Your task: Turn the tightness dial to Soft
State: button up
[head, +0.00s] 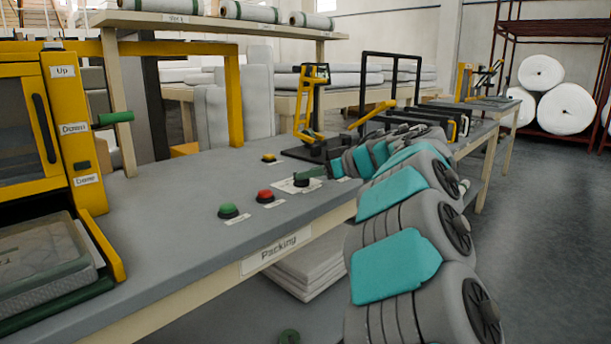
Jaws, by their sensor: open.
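The tightness dial (301,182) appears to be the small dark knob with a green bar on a white labelled plate, on the grey bench top right of the red button. The plate's lettering is too small to read, so I cannot tell which setting it points at. My arm reaches in from the lower right, and my gripper (338,168) is at its far end, just right of the dial. The gripper is open with nothing seen in it. I cannot tell whether its fingers touch the dial.
A green button (228,210) and a red button (265,196) stand on the bench (165,200) left of the dial, with a yellow button (268,158) behind. A yellow-framed machine (85,130) stands at left. A yellow upright device (310,105) stands behind the gripper.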

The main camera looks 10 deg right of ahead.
jog(key=shift+x, duration=1.1)
grip_shut()
